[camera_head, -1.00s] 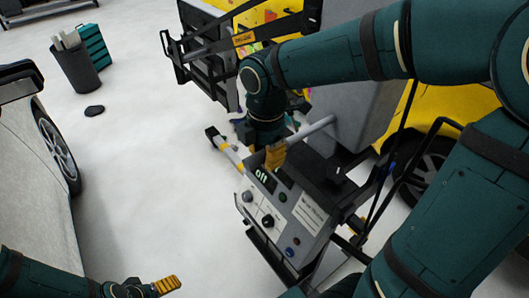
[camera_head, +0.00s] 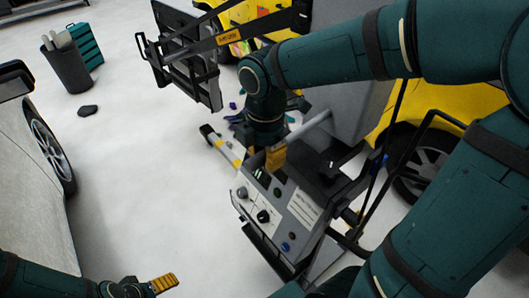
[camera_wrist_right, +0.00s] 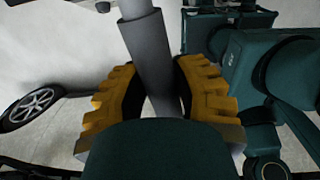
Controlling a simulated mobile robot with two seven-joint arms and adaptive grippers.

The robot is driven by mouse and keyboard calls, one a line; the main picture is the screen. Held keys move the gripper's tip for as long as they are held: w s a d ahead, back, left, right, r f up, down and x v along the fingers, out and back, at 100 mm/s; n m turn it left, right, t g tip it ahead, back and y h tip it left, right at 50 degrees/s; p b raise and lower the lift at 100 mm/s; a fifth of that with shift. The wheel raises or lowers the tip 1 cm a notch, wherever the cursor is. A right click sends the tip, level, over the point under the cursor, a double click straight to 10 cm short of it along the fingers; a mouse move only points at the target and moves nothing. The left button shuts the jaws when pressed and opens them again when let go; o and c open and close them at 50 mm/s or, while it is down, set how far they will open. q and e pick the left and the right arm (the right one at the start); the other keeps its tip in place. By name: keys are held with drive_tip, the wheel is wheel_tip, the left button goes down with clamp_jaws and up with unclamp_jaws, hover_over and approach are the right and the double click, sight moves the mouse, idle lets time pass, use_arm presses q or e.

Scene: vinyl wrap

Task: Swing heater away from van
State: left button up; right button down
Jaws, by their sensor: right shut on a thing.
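The heater (camera_head: 186,52) is a dark panel with a frame at the upper left of the head view, carried on a black boom (camera_head: 245,38). It stands in front of the yellow van (camera_head: 445,105). Its wheeled stand has a grey control panel (camera_head: 292,208) with knobs. My right gripper (camera_head: 276,156) is above this panel. In the right wrist view, its yellow fingers (camera_wrist_right: 163,100) are shut around a grey padded bar (camera_wrist_right: 148,45) of the stand; the bar also shows in the head view (camera_head: 313,128). My left gripper (camera_head: 163,284) is at the bottom left, apart from everything; its jaw opening is unclear.
A pale car (camera_head: 35,185) stands at the left. A dark bin (camera_head: 68,65) and a teal drawer box (camera_head: 86,44) are at the upper left, with a small black object (camera_head: 88,111) on the floor. The white floor between car and stand is clear.

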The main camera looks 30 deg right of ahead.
drive_tip(key=shift+s+a, duration=0.15)
drive_tip(key=shift+s, duration=0.25)
idle(0.5)
drive_tip(key=shift+s, duration=1.25)
idle(0.6)
drive_tip(key=shift+s+d, duration=0.2)
drive_tip(key=shift+s, duration=0.25)
drive_tip(key=shift+w, duration=0.1)
